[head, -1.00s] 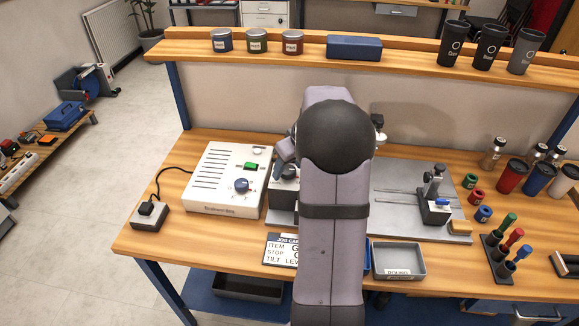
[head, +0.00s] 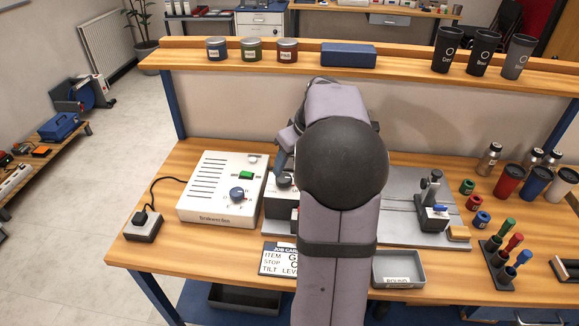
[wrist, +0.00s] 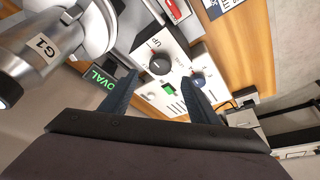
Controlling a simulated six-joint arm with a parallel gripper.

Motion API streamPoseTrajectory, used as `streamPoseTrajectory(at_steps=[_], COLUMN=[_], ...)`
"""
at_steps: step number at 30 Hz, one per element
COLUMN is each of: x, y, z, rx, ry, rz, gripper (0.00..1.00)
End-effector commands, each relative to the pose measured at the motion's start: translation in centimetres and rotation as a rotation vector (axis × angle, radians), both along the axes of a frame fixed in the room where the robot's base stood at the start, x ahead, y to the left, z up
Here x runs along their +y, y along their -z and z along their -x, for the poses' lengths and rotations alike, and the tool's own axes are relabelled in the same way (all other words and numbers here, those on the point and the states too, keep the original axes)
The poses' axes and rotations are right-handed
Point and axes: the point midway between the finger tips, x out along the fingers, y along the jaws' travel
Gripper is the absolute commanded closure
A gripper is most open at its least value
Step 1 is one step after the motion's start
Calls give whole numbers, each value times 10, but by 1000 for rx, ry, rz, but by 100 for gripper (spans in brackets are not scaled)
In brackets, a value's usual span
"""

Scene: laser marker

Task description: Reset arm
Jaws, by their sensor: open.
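My gripper (wrist: 158,92) is open and empty in the wrist view, its two dark blue fingers apart above the bench equipment. In the head view my arm hides most of it; one bluish finger shows by the black knob of a grey unit (head: 283,181). The white control box (head: 213,189) has a lit green switch (head: 246,175) and a blue knob (head: 237,194). In the wrist view a black knob (wrist: 159,61) and the green switch (wrist: 168,89) appear beyond and between the fingers. A silver cylinder marked G1 (wrist: 38,57) is at upper left.
The job card (head: 278,258) is partly covered by my arm. A grey tray (head: 399,268), a sliding fixture (head: 432,207), cups and colored marker-like tools (head: 508,251) stand to the right. The back shelf (head: 400,74) holds tins, a blue box and dark tumblers.

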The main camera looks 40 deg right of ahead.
Motion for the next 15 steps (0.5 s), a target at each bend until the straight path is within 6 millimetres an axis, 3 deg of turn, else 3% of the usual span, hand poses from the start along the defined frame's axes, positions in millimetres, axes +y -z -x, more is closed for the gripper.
streamPoseTrajectory(at_steps=[15], x=[0], y=[-10], z=[0], rx=[0], ry=[-1], rz=[0], gripper=[45])
